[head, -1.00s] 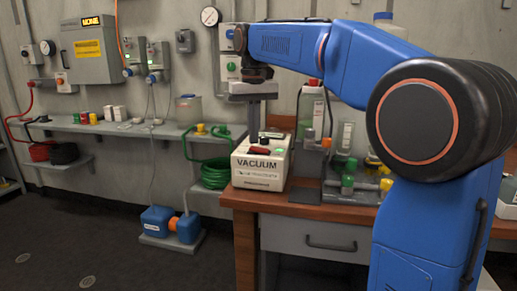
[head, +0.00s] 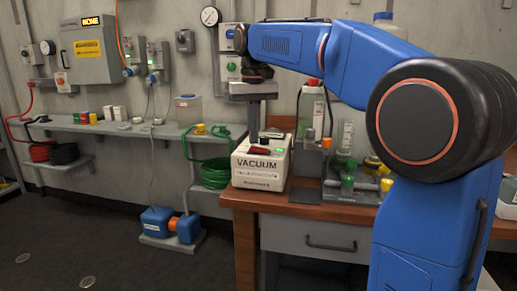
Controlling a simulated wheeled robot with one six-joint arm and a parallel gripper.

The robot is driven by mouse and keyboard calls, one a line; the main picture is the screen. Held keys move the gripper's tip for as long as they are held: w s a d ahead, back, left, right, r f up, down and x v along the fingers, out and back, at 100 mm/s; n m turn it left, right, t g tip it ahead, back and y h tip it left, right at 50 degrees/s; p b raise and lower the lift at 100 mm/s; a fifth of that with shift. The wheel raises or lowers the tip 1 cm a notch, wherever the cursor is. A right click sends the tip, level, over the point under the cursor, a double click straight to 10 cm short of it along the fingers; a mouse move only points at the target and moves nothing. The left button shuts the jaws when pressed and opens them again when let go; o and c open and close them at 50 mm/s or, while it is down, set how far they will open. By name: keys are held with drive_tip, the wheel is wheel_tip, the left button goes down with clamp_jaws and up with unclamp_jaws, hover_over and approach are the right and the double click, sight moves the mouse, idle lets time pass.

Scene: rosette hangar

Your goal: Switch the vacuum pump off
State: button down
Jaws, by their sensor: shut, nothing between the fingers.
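The vacuum pump (head: 259,170) is a white box marked VACUUM at the left end of the wooden bench. A red switch (head: 259,150) sits on its sloped top, and a small green light (head: 279,151) beside it is lit. My gripper (head: 254,138) points straight down, shut and empty, with its dark fingertips just above or behind the red switch. Whether the tips touch the switch or the pump's top, I cannot tell.
The wooden bench (head: 330,212) carries a bottle (head: 312,115) and several small fittings right of the pump. A wall shelf (head: 150,128) with a coiled green hose (head: 215,172) lies to the left.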

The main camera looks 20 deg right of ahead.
sight(256, 148)
drive_tip(key=shift+f, duration=0.75)
idle(0.8)
wheel_tip(256, 148, up, 7)
idle(1.0)
drive_tip(key=shift+s, duration=0.1)
drive_tip(key=shift+s+d+f, duration=0.15)
drive_tip(key=shift+s, duration=0.15)
drive_tip(key=s+d+f+t, duration=0.2)
drive_tip(key=s+d+f, duration=0.2)
drive_tip(key=s+f, duration=1.1)
drive_tip(key=s+d+f+t, duration=0.2)
drive_tip(key=s+d+f, duration=0.2)
drive_tip(key=s+f, duration=1.2)
drive_tip(key=shift+f+t, duration=0.15)
drive_tip(key=shift+t, duration=0.25)
